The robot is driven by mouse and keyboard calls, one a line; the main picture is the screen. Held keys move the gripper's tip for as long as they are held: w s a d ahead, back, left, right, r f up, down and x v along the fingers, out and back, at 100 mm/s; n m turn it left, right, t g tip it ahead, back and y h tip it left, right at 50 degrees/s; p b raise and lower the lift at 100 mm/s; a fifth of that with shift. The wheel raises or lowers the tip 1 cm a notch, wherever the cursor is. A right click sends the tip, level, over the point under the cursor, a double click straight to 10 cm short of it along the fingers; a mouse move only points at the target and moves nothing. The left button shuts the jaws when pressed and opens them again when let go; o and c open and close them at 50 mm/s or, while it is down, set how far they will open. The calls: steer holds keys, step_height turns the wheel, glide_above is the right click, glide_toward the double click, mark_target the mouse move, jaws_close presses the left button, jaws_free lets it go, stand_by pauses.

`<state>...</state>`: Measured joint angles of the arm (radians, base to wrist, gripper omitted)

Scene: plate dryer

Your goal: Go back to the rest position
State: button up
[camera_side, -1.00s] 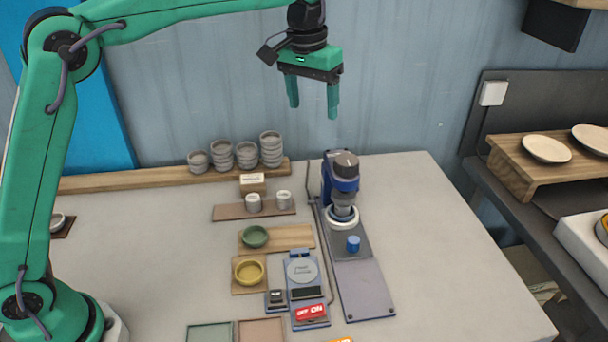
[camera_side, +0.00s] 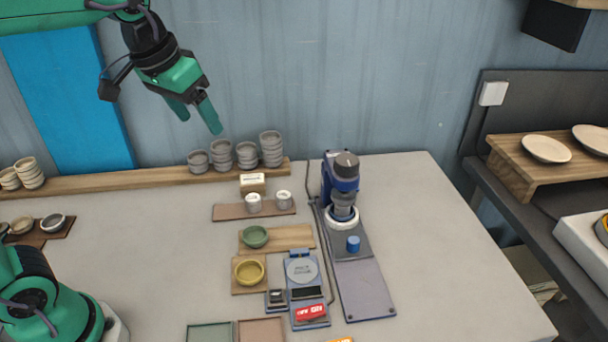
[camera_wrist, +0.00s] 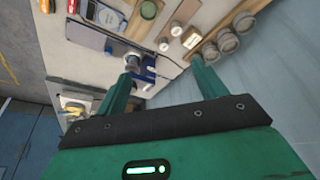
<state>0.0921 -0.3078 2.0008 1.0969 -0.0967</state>
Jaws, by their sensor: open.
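My gripper (camera_side: 196,118) hangs at the upper left in the side view, tilted, with its two green fingers apart. It is open and empty, in the air above the stacked grey bowls at the back of the table. In the wrist view my gripper (camera_wrist: 160,85) shows both fingers spread with nothing between the tips. Beyond the fingers lie the table and, toward the right, the bluish wall. My upper arm runs off the top left of the side view.
Stacked grey bowls (camera_side: 246,155) stand on a wooden shelf (camera_side: 130,180) at the back. A blue machine (camera_side: 341,180), a green bowl (camera_side: 255,237), a yellow bowl (camera_side: 249,271) and a scale (camera_side: 302,272) occupy the table's middle. The table's right part is clear, as is the air around my gripper.

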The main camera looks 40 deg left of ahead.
steer(key=s+a+f+t, duration=0.1)
steer(key=s+a+f, duration=0.2)
steer(key=s+f, duration=0.4)
steer(key=shift+s+f+t, duration=0.15)
steer(key=shift+s+t, duration=0.15)
steer(key=shift+s, duration=1.7)
